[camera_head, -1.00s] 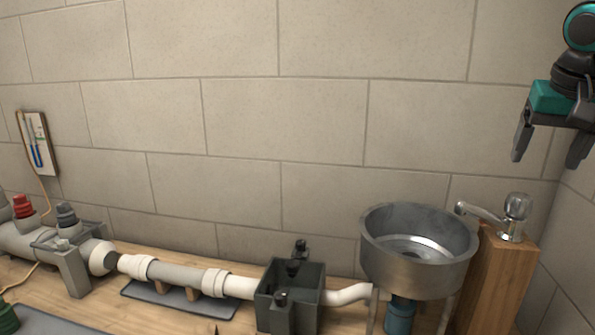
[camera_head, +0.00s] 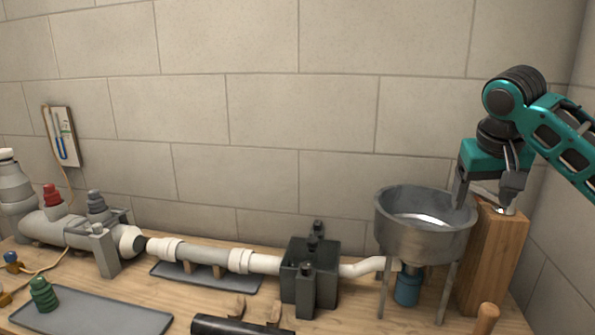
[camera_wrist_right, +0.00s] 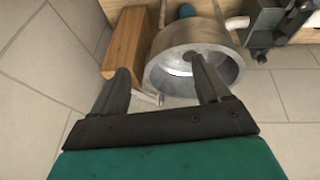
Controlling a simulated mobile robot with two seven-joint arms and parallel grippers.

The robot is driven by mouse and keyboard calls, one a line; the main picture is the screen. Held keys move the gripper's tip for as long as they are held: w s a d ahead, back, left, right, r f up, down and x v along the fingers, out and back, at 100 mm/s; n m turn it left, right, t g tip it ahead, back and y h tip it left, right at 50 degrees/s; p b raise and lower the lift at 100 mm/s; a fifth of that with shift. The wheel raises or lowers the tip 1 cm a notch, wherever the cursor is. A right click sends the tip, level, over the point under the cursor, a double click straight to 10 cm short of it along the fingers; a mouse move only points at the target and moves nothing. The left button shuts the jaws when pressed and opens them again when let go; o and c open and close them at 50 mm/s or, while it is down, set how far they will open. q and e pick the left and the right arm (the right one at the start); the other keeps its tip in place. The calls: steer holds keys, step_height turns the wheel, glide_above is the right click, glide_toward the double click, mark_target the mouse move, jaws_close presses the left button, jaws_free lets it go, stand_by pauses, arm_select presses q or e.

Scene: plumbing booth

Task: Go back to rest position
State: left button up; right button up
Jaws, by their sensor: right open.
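My right gripper (camera_head: 485,192) is open and empty, pointing down at the right rim of the metal sink bowl (camera_head: 412,240), in front of the faucet (camera_head: 500,208). The gripper hides most of the faucet in the head view. I cannot tell whether a finger touches the sink. My left gripper is not in view.
A white and grey pipe line (camera_head: 205,252) runs along the wooden bench (camera_head: 215,304) to a dark box (camera_head: 310,277). A wooden post (camera_head: 490,262) stands right of the sink. A grey mat (camera_head: 110,316) lies at the front left.

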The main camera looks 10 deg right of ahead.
steer(key=s+a+f+n+y, duration=0.1)
steer(key=s+a+f+n, duration=0.25)
steer(key=a+f, duration=0.65)
steer(key=s+a+f+n+y, duration=0.25)
steer(key=s+a+f, duration=0.35)
steer(key=f, duration=0.7)
steer(key=s+a+f+m, duration=0.1)
steer(key=s+f, duration=0.3)
steer(key=s, duration=0.6)
steer(key=s+f, duration=0.4)
steer(key=s, duration=0.5)
steer(key=w+a+f+t+y, duration=0.1)
steer(key=w+a+f+t, duration=0.1)
steer(key=w+f+t, duration=0.4)
steer(key=shift+w+a+f+t, duration=0.25)
steer(key=shift+a+f+t, duration=0.2)
steer(key=shift+f, duration=1.1)
